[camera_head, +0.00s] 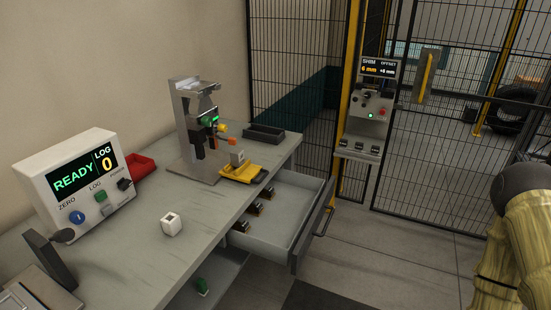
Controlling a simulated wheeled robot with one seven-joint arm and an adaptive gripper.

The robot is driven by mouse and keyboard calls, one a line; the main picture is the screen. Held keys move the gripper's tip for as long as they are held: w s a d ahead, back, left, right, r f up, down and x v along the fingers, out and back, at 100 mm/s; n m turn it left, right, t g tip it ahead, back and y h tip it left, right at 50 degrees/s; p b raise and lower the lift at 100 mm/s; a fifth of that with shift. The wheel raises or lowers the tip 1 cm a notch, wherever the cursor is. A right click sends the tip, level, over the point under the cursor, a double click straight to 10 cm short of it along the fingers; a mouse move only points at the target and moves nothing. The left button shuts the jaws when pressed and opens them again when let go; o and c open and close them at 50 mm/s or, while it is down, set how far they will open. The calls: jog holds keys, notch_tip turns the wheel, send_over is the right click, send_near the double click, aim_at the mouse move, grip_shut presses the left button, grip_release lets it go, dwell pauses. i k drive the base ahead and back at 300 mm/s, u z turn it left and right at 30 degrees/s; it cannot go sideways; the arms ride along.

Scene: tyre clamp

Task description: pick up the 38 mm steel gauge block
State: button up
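A small grey block (237,157) stands upright at a yellow holder (241,173) on the bench, in front of the measuring stand. It may be the steel gauge block; no size marking is readable. Several small dark blocks with light tops (254,209) lie in the open drawer (285,223) under the bench; their markings are too small to read. My arm (515,245) shows at the right edge, apart from the bench. My gripper is not in view.
The grey bench (128,267) carries a READY/LOG 0 display box (72,181), a red tray (139,166), a measuring stand (186,110), a dark tray (265,134) and a whitish cube (171,223). The drawer juts into the floor space. A control panel (368,112) stands at the mesh fence.

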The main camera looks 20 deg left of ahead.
aim_at(236, 156)
jog(key=z, duration=1.35)
jog(key=i, duration=2.5)
jog(key=u, duration=3.75)
